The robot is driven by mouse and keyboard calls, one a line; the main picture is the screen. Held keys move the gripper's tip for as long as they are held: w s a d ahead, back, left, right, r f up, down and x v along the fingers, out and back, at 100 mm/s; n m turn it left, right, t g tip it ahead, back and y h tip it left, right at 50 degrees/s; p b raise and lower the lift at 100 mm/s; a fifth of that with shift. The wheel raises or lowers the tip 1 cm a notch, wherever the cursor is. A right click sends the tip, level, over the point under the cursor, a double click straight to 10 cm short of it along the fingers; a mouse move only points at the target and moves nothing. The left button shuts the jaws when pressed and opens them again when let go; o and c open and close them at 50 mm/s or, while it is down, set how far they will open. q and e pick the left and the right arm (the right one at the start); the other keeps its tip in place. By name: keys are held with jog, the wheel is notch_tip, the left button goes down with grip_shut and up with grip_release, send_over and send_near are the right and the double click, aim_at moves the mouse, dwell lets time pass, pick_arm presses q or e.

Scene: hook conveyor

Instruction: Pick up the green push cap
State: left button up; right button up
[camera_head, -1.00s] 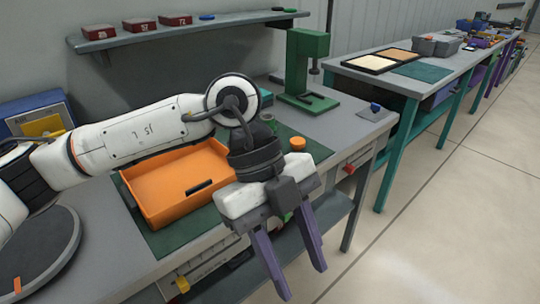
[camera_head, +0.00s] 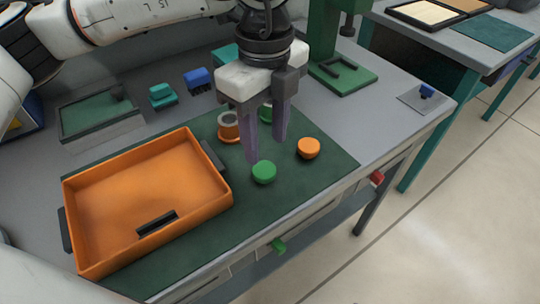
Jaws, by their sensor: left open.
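The green push cap (camera_head: 264,173) is a small round cap lying on the dark green mat (camera_head: 305,190), to the right of the orange tray. My left gripper (camera_head: 265,150) points down with its two purple fingers apart and nothing between them. Its fingertips show just behind and above the green cap; the near finger's tip overlaps the cap's upper left edge in the picture, and I cannot tell whether they touch. A similar orange cap (camera_head: 308,148) lies to the right of the fingers. My right gripper is not in view.
An orange tray (camera_head: 100,180) fills the mat's left part. An orange ring-shaped part (camera_head: 229,127) and a partly hidden green part (camera_head: 265,112) stand behind the fingers. Blue (camera_head: 198,79) and teal (camera_head: 162,95) blocks and a green press (camera_head: 343,78) stand farther back.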

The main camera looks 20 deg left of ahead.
aim_at(266, 170)
pick_arm(q)
jog(key=shift+s+f, duration=0.15)
jog(key=shift+f, duration=0.4)
jog(key=shift+s+f, duration=0.15)
jog(key=shift+f, duration=0.4)
notch_tip(266, 170, down, 6)
jog(key=shift+w+r+p, duration=0.15)
jog(key=shift+p, duration=0.45)
jog(key=shift+c, duration=0.3)
jog(key=c, duration=0.7)
